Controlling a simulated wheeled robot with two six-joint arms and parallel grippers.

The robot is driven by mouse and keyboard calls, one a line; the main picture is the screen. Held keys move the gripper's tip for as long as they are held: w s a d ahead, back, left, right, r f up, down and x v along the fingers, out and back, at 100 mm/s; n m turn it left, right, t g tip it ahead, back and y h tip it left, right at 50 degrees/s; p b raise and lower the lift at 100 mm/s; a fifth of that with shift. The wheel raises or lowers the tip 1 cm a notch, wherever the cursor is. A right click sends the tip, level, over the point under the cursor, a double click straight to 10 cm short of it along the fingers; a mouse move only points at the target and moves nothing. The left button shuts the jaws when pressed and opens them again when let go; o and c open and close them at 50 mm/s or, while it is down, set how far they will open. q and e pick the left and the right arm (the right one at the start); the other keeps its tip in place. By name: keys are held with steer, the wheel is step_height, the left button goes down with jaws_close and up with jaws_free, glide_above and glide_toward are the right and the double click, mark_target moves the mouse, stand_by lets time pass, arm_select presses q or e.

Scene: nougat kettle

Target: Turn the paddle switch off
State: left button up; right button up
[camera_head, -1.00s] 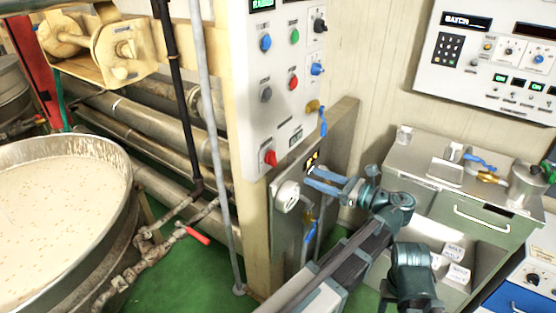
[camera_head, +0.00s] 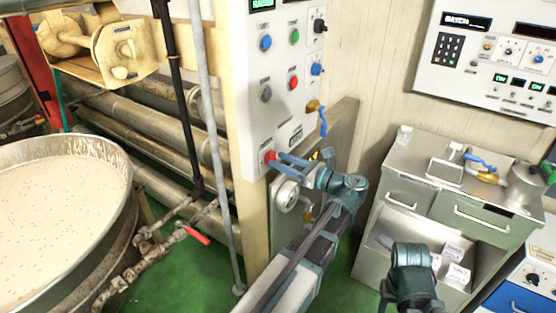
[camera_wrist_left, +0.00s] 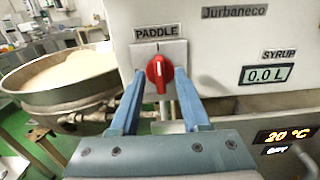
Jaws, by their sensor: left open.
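The red paddle switch (camera_wrist_left: 160,74) is a knob on the white panel under a label reading PADDLE. Its handle stands about vertical in the left wrist view. In the head view the red knob (camera_head: 268,157) is at the lower left of the panel, partly behind my fingers. My left gripper (camera_wrist_left: 161,78) is open, with one blue finger on each side of the knob. Its fingers also show at the knob in the head view (camera_head: 283,161). Whether they touch it, I cannot tell.
The white panel (camera_head: 276,115) carries several other buttons and knobs. A blue-handled valve (camera_head: 322,121) sticks out at its right edge. A wide kettle (camera_head: 65,190) of pale mix stands at left.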

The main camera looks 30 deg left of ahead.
arm_select(q)
steer(key=shift+a, duration=0.8)
jaws_close()
